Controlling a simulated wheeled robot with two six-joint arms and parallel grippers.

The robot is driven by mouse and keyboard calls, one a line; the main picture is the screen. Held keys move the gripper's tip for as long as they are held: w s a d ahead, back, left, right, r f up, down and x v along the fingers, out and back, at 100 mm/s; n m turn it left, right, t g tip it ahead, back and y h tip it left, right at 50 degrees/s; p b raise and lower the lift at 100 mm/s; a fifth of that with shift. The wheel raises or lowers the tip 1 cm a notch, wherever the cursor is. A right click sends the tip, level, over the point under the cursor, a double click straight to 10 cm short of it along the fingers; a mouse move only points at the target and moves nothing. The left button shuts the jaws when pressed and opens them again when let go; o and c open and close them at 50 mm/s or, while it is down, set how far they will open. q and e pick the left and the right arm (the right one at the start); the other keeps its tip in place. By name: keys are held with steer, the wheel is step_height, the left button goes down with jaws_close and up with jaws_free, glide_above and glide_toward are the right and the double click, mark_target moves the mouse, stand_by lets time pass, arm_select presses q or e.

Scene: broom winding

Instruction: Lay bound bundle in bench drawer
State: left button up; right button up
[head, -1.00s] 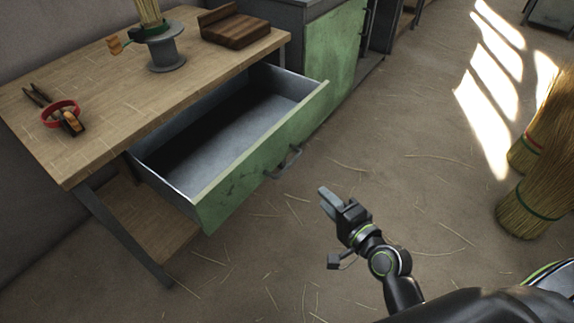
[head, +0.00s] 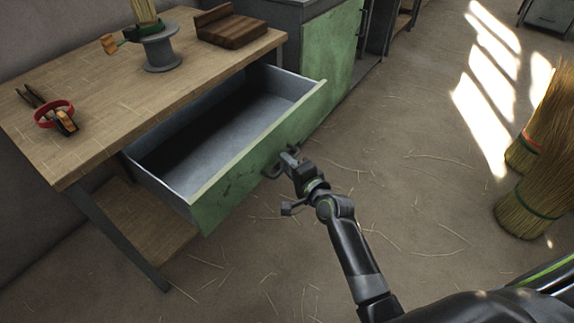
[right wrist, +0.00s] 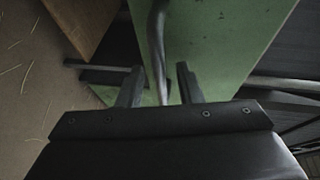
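A straw bundle (head: 143,12) with a green band at its base stands upright in a grey spool-like stand (head: 162,54) on the bench; its top is cut off by the frame. The green-fronted bench drawer (head: 230,183) is pulled open and looks empty, its far inside in shadow. My right gripper (head: 290,157) is at the drawer handle (head: 271,171). In the right wrist view the handle bar (right wrist: 157,45) runs between the two fingers, which stand apart; I cannot tell whether either touches it. My left gripper is not in view.
The wooden bench top (head: 105,105) holds pliers (head: 32,97), a red ring (head: 50,116) and a brown wooden block (head: 232,30). A green cabinet (head: 325,45) stands beyond the drawer. Brooms (head: 535,200) stand at the right. The floor between is open, with loose straw.

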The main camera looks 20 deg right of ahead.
steer(key=shift+w+a, duration=0.15)
steer(key=shift+w, duration=0.3)
jaws_close()
steer(key=shift+f, duration=0.1)
